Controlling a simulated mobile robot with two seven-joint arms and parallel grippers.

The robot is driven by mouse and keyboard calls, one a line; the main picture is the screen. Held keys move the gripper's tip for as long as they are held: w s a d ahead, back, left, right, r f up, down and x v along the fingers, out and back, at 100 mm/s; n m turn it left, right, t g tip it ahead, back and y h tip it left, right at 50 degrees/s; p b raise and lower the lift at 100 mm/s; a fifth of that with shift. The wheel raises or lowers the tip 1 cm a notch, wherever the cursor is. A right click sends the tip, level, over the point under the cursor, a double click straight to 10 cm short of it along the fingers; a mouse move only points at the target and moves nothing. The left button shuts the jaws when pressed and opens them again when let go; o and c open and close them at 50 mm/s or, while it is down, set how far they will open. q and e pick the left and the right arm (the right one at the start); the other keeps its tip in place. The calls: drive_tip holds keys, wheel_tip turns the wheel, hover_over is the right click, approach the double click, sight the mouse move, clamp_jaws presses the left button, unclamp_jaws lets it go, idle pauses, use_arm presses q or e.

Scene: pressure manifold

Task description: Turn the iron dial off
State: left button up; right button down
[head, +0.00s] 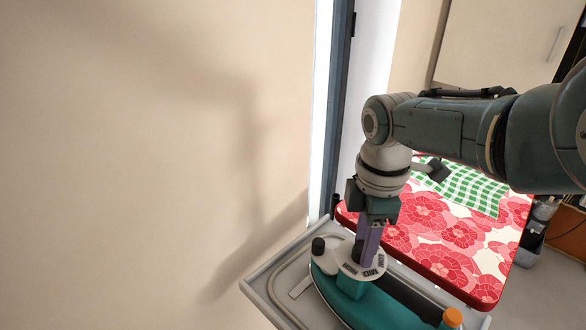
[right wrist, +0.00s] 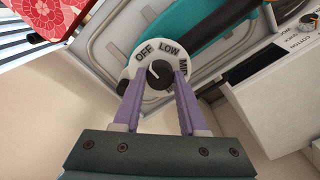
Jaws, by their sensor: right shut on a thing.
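The teal iron (head: 352,300) lies on a grey tray-like rest (head: 268,286) at the bottom of the head view. Its white dial (head: 372,268) carries printed words; in the right wrist view the dial (right wrist: 146,61) shows OFF, LOW and part of another word. A dark knob with a white pointer line sits at the dial's middle, and the line points up and left, roughly towards OFF. My right gripper (right wrist: 160,88) comes down from above, its purple fingers on both sides of the dial, shut on it. My left gripper is not in view.
A red floral ironing board (head: 440,237) with a green checked cloth (head: 468,190) stands behind the iron. An orange cap (head: 453,317) is at the iron's right end. A white panel with printed labels (right wrist: 280,85) is at the right of the wrist view. A bare wall fills the left.

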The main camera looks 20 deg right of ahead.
idle(0.4)
drive_tip(key=shift+c, duration=2.2)
unclamp_jaws()
wheel_tip(320, 180, up, 10)
drive_tip(key=p, duration=0.6)
